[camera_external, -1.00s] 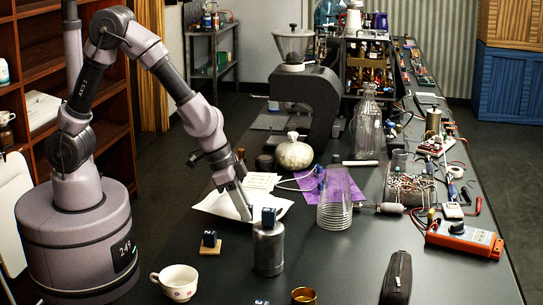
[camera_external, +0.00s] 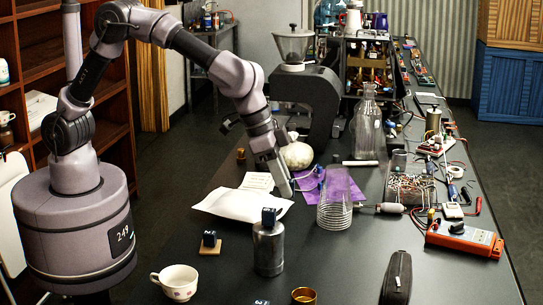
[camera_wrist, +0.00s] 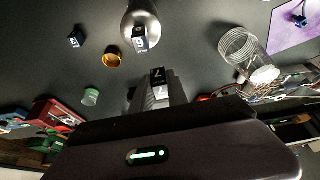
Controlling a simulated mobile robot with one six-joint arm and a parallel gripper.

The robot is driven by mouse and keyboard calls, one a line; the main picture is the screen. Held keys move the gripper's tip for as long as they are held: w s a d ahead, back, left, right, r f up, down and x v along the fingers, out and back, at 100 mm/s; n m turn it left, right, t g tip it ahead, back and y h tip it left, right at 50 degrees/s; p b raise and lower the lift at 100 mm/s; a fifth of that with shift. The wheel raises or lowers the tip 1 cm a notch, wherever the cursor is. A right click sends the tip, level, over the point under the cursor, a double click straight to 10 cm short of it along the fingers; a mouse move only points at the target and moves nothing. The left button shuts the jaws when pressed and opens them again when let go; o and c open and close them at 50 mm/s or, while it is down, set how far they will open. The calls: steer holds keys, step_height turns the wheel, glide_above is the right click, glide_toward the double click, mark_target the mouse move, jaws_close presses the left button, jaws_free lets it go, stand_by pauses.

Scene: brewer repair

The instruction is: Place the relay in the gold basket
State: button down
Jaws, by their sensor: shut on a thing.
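My gripper (camera_external: 286,190) is raised above the table, behind and right of the grey metal canister (camera_external: 268,250). In the wrist view my gripper (camera_wrist: 157,88) is shut on a small dark block with a white "7", which I take as the relay (camera_wrist: 158,74). The held block is not clear in the external view. The gold basket appears as a small gold cup (camera_external: 304,296) at the front edge of the picture. It also shows in the wrist view (camera_wrist: 113,60), open and apart from my gripper.
Similar dark blue blocks stand on the canister (camera_external: 269,217), on a tan pad (camera_external: 209,239) and near the front edge (camera_external: 261,302). Bare table lies right of the canister.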

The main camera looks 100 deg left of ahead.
steer(key=w+d+f+p, duration=0.1)
steer(key=w+d+p, duration=0.4)
steer(key=d, duration=0.8)
steer(key=shift+m, duration=0.3)
steer(key=f+b, duration=0.2)
steer(key=f, duration=0.2)
steer(key=f+b, duration=0.2)
steer(key=f, duration=0.3)
steer(key=w+d+f+b, duration=0.1)
steer(key=f+b, duration=0.1)
steer(key=f, duration=0.3)
steer(key=shift+w+f, duration=0.1)
steer(key=c, duration=1.2)
jaws_free()
step_height(320, 180, up, 7)
steer(key=p, duration=0.3)
steer(key=shift+p, duration=0.35)
